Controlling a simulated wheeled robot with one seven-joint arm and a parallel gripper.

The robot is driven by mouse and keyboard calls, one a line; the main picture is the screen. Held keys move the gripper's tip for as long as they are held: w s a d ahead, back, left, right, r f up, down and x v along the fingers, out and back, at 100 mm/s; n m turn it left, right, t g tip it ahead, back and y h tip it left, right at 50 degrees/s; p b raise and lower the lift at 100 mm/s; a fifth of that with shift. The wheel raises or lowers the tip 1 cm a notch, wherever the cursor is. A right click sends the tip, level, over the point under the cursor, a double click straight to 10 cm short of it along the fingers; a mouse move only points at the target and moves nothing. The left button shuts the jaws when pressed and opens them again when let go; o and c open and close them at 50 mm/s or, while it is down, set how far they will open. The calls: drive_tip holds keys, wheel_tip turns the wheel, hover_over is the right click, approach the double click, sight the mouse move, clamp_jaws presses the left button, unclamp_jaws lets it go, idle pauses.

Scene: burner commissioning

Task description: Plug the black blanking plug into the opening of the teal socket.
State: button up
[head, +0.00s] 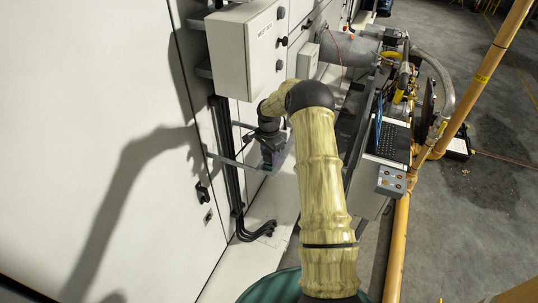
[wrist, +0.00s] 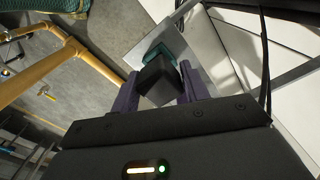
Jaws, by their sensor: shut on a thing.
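My gripper (wrist: 158,84) has purple fingers and is shut on the black blanking plug (wrist: 157,76) in the wrist view. The teal socket (wrist: 153,50) shows just beyond the plug, partly hidden by it. Its opening is hidden, and I cannot tell whether the plug touches it or has entered it. In the head view my gripper (head: 271,158) is beside the white cabinet wall, below the grey box. The plug and socket are not clear there.
A grey plate (wrist: 212,48) lies behind the socket in the wrist view. Black cables (head: 240,212) run down the white wall (head: 110,120). A grey control box (head: 243,50) juts out above my gripper. A laptop (head: 388,140) and yellow pipe (head: 400,235) stand to the right.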

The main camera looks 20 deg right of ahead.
sight(269, 152)
drive_tip(key=shift+f+b, duration=0.75)
drive_tip(key=shift+f, duration=0.35)
drive_tip(key=o, duration=1.2)
drive_tip(key=shift+c, duration=0.2)
wheel_tip(269, 152, up, 12)
drive_tip(key=b, duration=0.3)
